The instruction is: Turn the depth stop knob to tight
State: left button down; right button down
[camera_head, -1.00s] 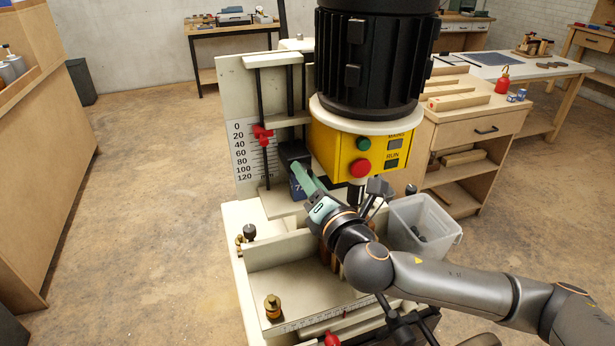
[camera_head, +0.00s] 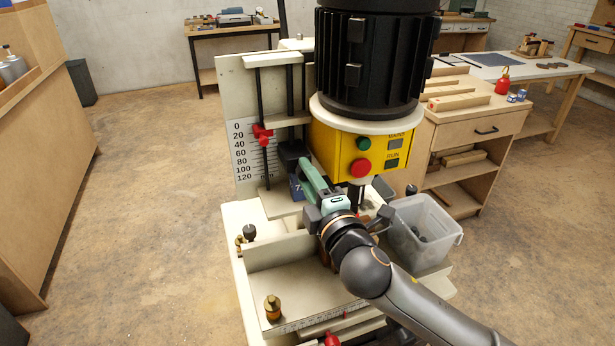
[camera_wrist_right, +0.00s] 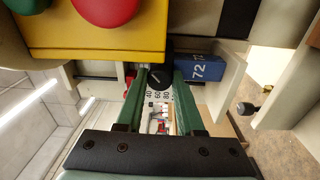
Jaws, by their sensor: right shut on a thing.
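The depth stop knob (camera_wrist_right: 157,78) is a small dark round knob with a pale line across its face, seen in the right wrist view. The green fingers of my right gripper (camera_wrist_right: 156,76) are shut on it, one on each side. The white depth scale (camera_head: 242,150) carries a red pointer (camera_head: 263,134) near the 20 mark. My left gripper is not in view.
A blue block marked 72 (camera_wrist_right: 200,68) sits close beside the right-hand finger. The black motor (camera_head: 368,55) stands above the yellow box, which has a red button (camera_head: 360,168). A clear bin (camera_head: 424,232) stands right of my gripper. A brass fitting (camera_head: 272,307) stands in front.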

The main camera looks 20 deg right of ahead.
pick_arm(q)
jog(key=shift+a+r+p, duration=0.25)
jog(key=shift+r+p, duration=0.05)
jog(key=shift+p, duration=0.2)
pick_arm(e)
jog(key=shift+m+h, duration=0.3)
jog(key=shift+m, duration=3.9)
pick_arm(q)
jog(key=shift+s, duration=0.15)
pick_arm(e)
jog(key=c, duration=0.5)
grip_release()
